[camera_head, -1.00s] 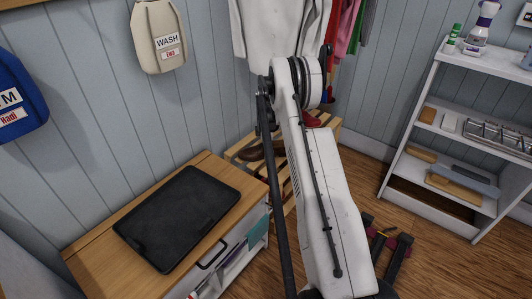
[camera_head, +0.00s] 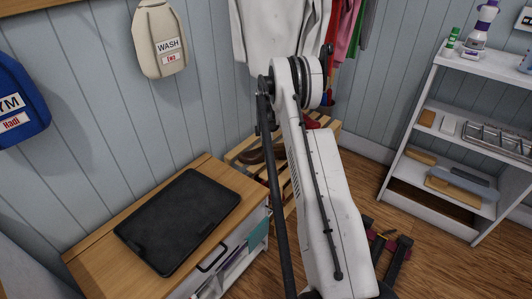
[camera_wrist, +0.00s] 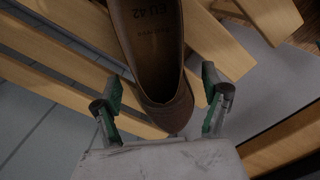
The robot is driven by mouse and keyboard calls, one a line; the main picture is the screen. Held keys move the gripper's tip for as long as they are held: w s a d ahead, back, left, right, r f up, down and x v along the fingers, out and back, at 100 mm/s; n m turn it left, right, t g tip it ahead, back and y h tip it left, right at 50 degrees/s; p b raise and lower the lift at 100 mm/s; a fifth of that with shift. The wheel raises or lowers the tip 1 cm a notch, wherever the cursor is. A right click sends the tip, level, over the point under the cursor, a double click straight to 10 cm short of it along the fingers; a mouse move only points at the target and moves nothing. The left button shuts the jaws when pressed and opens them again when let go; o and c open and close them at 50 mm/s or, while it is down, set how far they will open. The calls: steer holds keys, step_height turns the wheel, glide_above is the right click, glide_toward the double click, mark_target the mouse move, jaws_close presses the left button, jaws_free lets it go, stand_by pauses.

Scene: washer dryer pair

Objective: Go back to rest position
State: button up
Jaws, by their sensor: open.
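My gripper (camera_wrist: 162,88) is open in the wrist view, with one green and grey finger on each side of the toe of a brown shoe (camera_wrist: 165,108). Gaps show between the fingers and the shoe. The shoe is marked "EU 42" and lies over a slatted wooden rack (camera_wrist: 60,92). In the head view, my white arm stands in the middle. It partly hides the slatted rack (camera_head: 236,155), on which brown footwear (camera_head: 252,156) shows to the left of the arm. I cannot make out my gripper in the head view.
A wooden-topped cabinet (camera_head: 100,262) with a black tray (camera_head: 180,220) stands at left. White shelves (camera_head: 470,62) stand at right. A beige bag (camera_head: 158,22), a blue bag (camera_head: 22,95) and clothes (camera_head: 275,30) hang along the wall. Bare floor shows at lower right.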

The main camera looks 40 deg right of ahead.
step_height(320, 180, up, 3)
steer(key=shift+f+p, duration=0.2)
steer(key=shift+p, duration=0.2)
